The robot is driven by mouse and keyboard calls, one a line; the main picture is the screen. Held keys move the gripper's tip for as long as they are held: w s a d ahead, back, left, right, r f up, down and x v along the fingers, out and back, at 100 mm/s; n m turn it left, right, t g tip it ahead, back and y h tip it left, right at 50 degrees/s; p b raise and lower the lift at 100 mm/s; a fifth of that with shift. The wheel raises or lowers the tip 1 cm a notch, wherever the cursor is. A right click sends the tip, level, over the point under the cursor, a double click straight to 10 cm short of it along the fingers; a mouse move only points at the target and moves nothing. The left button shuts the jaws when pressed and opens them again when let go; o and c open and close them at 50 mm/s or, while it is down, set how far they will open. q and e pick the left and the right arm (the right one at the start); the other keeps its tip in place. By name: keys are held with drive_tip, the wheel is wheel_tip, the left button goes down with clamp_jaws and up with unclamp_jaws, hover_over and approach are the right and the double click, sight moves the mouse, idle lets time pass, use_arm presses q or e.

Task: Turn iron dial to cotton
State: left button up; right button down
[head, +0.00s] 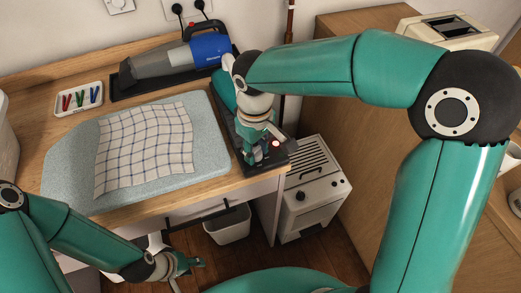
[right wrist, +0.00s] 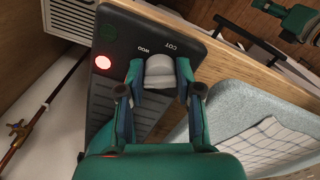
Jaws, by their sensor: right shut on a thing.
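The iron's dark panel (right wrist: 125,35) fills the upper middle of the right wrist view, with the markings COT and WOO beside a grey round dial (right wrist: 160,72). My right gripper (right wrist: 160,80) has its fingers on both sides of the dial, closed on it. I cannot make out a pointer on the dial. A lit red lamp (right wrist: 102,62) is on the panel left of the dial. In the head view the dark iron unit (head: 279,161) lies at the counter's right end, largely hidden by my right gripper (head: 256,152). My left gripper (head: 192,263) hangs low before the counter, away from the iron; its opening is unclear.
A pale blue ironing pad (head: 62,175) with a checked cloth (head: 145,147) lies left of the iron. A blue-grey handheld vacuum (head: 175,61) and a tray of colored pegs (head: 79,99) are behind. A white heater-like unit (head: 312,205) stands below right.

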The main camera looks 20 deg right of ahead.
drive_tip(key=m, duration=0.2)
drive_tip(key=m+b, duration=0.1)
drive_tip(key=m, duration=0.2)
drive_tip(key=shift+w+a+m+b, duration=0.1)
drive_tip(key=shift+w+m+b, duration=0.1)
drive_tip(key=shift+m+b, duration=0.1)
drive_tip(key=m+b, duration=0.1)
drive_tip(key=m, duration=0.5)
drive_tip(key=shift+r+b, duration=0.1)
drive_tip(key=shift+b, duration=0.2)
drive_tip(key=m+b, duration=0.1)
drive_tip(key=m, duration=0.4)
drive_tip(key=shift+m, duration=0.4)
drive_tip(key=m+b, duration=0.1)
drive_tip(key=m, duration=0.4)
drive_tip(key=shift+m, duration=0.3)
drive_tip(key=c, duration=0.8)
unclamp_jaws()
drive_tip(key=shift+o, duration=0.2)
